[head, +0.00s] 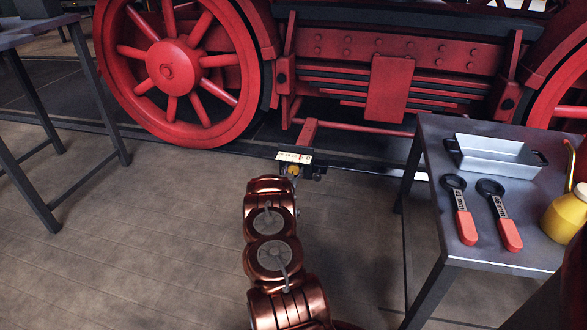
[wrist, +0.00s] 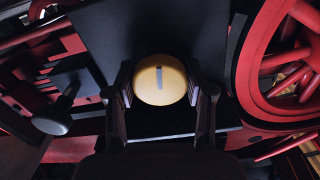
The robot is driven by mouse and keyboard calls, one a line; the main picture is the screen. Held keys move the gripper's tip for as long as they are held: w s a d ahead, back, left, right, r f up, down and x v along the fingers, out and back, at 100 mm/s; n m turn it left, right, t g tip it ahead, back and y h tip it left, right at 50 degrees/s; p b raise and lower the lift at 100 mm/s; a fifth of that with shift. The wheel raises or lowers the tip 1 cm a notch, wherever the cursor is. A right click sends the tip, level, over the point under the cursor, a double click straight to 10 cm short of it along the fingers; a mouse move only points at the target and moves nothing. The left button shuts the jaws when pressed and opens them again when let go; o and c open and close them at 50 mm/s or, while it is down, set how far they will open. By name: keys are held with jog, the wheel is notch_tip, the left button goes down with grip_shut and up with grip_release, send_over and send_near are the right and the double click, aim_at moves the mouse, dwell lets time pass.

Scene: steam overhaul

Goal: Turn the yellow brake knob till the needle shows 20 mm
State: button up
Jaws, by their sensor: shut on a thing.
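The yellow brake knob (wrist: 160,80) is round with a dark grey mark on its face, which stands nearly upright in the wrist view. My gripper (wrist: 160,88) is shut on it, with one finger against each side. In the head view a little of the yellow knob (head: 294,170) shows just beyond the end of my arm, below a small white scale plate (head: 294,157) with dark and red marks. The scale is too small to read, and I cannot tell where the needle points.
A red spoked wheel (head: 170,68) stands behind to the left, on the locomotive. A grey table (head: 455,200) at the right holds a metal tray (head: 497,154), two red-handled wrenches (head: 464,222) and a yellow container (head: 566,216). Another table (head: 22,36) stands at the left. The floor between is clear.

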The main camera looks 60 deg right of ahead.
jog(key=m+p, duration=0.2)
jog(key=m, duration=0.2)
jog(key=shift+r+p, duration=0.2)
jog(key=shift+p, duration=0.1)
jog(key=m+p, duration=0.1)
jog(key=m, duration=0.4)
jog(key=shift+f, duration=0.1)
jog(key=m+p, duration=0.1)
jog(key=m, duration=0.3)
jog(key=shift+d+m+p, duration=0.1)
jog(key=shift+m+p, duration=0.2)
jog(key=shift+p, duration=0.05)
jog(key=shift+m+p, duration=0.7)
jog(key=shift+m, duration=1.4)
jog(key=o, duration=1.2)
jog(key=shift+f, duration=0.1)
